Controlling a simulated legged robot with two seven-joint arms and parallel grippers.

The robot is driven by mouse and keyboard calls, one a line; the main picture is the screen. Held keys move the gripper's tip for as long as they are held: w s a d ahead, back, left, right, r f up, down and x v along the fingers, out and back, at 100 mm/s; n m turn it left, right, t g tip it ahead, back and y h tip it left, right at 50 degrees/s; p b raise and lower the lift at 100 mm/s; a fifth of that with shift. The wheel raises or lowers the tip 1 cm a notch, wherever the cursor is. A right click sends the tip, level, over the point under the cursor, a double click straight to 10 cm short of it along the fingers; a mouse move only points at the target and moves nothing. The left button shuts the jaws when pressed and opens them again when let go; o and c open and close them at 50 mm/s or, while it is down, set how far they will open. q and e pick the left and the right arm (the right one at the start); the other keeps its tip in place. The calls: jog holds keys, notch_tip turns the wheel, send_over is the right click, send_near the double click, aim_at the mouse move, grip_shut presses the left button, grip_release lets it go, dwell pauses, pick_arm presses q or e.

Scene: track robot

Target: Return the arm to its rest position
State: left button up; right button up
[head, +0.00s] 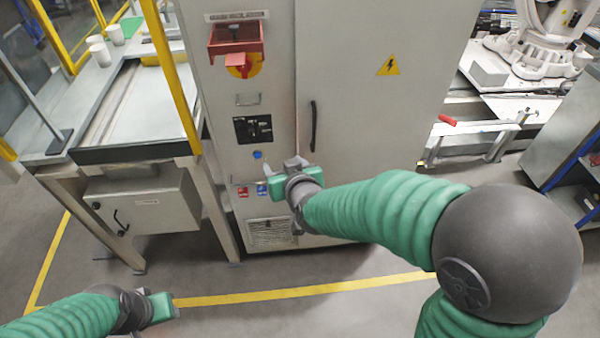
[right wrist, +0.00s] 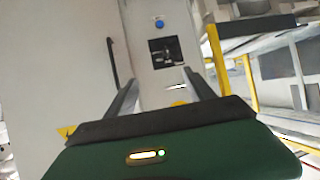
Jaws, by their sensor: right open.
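My right arm (head: 375,208) in green sleeving reaches from the lower right across the head view. Its right gripper (head: 265,178) is in front of the lower part of a grey control cabinet's narrow panel. In the right wrist view the two fingers of this gripper (right wrist: 160,82) stand wide apart with nothing between them. Whether they touch the cabinet cannot be told. My left gripper (head: 162,307) is low at the left, above the floor; its fingers do not show clearly.
The grey cabinet (head: 350,110) carries a red and yellow switch (head: 240,65), a black socket panel (head: 253,129), a blue button (head: 257,155) and a black door handle (head: 313,125). A workbench (head: 60,135) with yellow posts stands left. Floor with yellow lines (head: 300,294) lies in front.

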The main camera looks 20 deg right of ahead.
jog(key=shift+s+d+f, duration=0.25)
jog(key=shift+s+f, duration=0.1)
jog(key=shift+s, duration=0.1)
jog(key=s+d+f+g, duration=0.2)
jog(key=s+f+g, duration=0.3)
jog(key=s, duration=0.5)
jog(key=s+d+f+g, duration=0.2)
jog(key=s+f+g, duration=0.2)
jog(key=s, duration=0.6)
notch_tip(320, 180, down, 3)
jog(key=shift+r+n+g, duration=0.1)
jog(key=shift+n+g, duration=0.2)
jog(key=shift+g, duration=0.1)
